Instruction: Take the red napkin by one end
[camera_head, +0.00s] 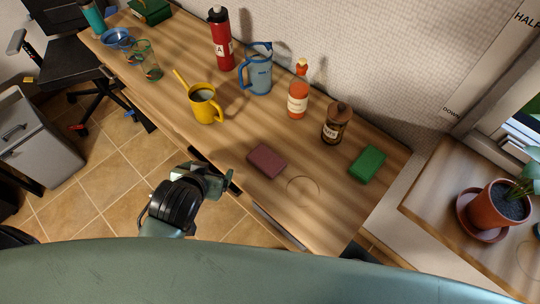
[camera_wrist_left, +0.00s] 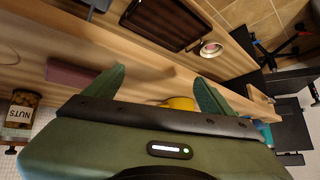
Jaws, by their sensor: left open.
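The red napkin (camera_head: 267,161) is a dark red, flat folded block lying on the wooden counter (camera_head: 235,145), near its front edge. It also shows in the left wrist view (camera_wrist_left: 72,74), to the left of the fingers. My left gripper (camera_head: 217,183) is in front of the counter's edge, to the left of the napkin and apart from it. In the left wrist view its two green fingers (camera_wrist_left: 160,80) stand wide apart with nothing between them. My right gripper is in neither view.
A yellow watering can (camera_head: 204,105) stands left of the napkin. Behind are a blue jug (camera_head: 259,72), a red bottle (camera_head: 221,40), an orange bottle (camera_head: 298,98) and a nuts jar (camera_head: 336,123). A green block (camera_head: 367,163) lies right. The counter around the napkin is clear.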

